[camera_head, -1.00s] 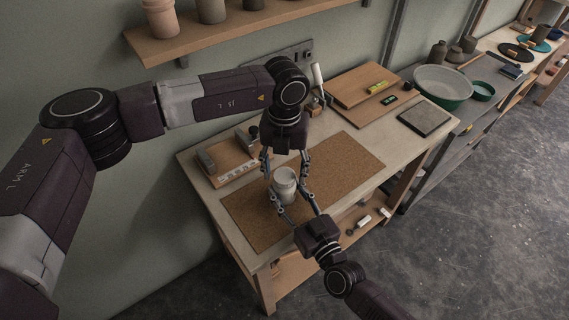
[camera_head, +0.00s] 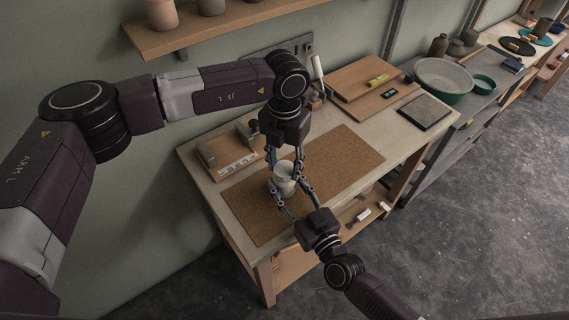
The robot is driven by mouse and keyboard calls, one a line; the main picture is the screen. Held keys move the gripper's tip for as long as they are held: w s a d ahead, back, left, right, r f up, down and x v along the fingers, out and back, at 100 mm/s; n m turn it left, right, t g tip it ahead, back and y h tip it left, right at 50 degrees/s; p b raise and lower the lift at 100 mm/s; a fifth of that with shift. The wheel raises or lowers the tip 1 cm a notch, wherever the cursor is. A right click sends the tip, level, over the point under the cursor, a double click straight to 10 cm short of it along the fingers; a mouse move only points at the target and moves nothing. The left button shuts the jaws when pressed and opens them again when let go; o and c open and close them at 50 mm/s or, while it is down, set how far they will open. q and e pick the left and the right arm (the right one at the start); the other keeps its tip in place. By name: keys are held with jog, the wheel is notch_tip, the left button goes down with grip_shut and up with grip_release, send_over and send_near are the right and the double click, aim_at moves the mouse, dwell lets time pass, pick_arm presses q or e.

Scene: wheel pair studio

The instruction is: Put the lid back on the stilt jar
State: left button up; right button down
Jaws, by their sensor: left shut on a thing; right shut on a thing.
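The pale stilt jar (camera_head: 284,187) stands upright on the brown cork mat (camera_head: 345,160) on the workbench. A pale round piece, which looks like the lid (camera_head: 284,168), shows at the jar's top; I cannot tell whether it is seated or held just above the rim. My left gripper (camera_head: 285,172) comes down from above and is shut on this lid, a finger on either side. My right gripper (camera_head: 287,188) reaches in from the lower right and is shut on the jar's body. The fingers of both grippers partly hide the jar and its rim.
A wooden board with small grey blocks (camera_head: 207,156) lies left of the mat. A wall shelf (camera_head: 200,30) with pots hangs above. The mat right of the jar is bare.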

pick_arm(q)
jog(key=m, duration=0.5)
jog(key=shift+m, duration=0.4)
jog(key=m, duration=0.5)
jog(key=o, duration=1.4)
notch_tip(320, 180, up, 12)
jog(key=shift+f, duration=0.1)
